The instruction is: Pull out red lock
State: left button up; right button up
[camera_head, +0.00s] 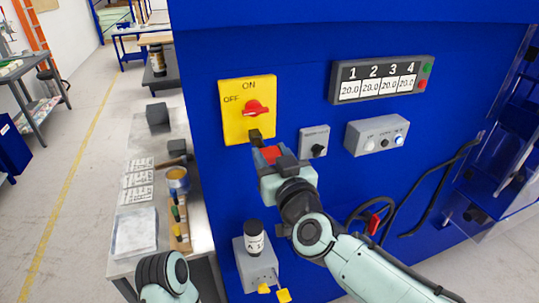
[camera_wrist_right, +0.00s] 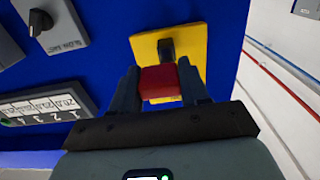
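The yellow switch plate (camera_head: 236,125) is on the blue machine wall, with a red rotary knob (camera_head: 257,107) between OFF and ON marks. The red lock (camera_head: 271,154) is at the plate's lower edge, between the fingers of my right gripper (camera_head: 273,158). In the right wrist view, the red lock (camera_wrist_right: 160,83) fills the gap between both fingers, and the gripper looks shut on it. A dark piece (camera_wrist_right: 167,50) stands between the lock and the yellow plate; whether they are joined is unclear. Part of my left arm shows at lower left, but its gripper is out of view.
A grey box with a black knob (camera_head: 314,142) is just right of my right gripper. A counter panel (camera_head: 380,79) and a grey button box (camera_head: 376,135) are further right. A bottle (camera_head: 254,238) stands on a grey box below. A side table (camera_head: 133,262) is at left.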

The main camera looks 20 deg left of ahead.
grip_shut()
jog(key=shift+s, duration=0.15)
jog(key=shift+v, duration=2.85)
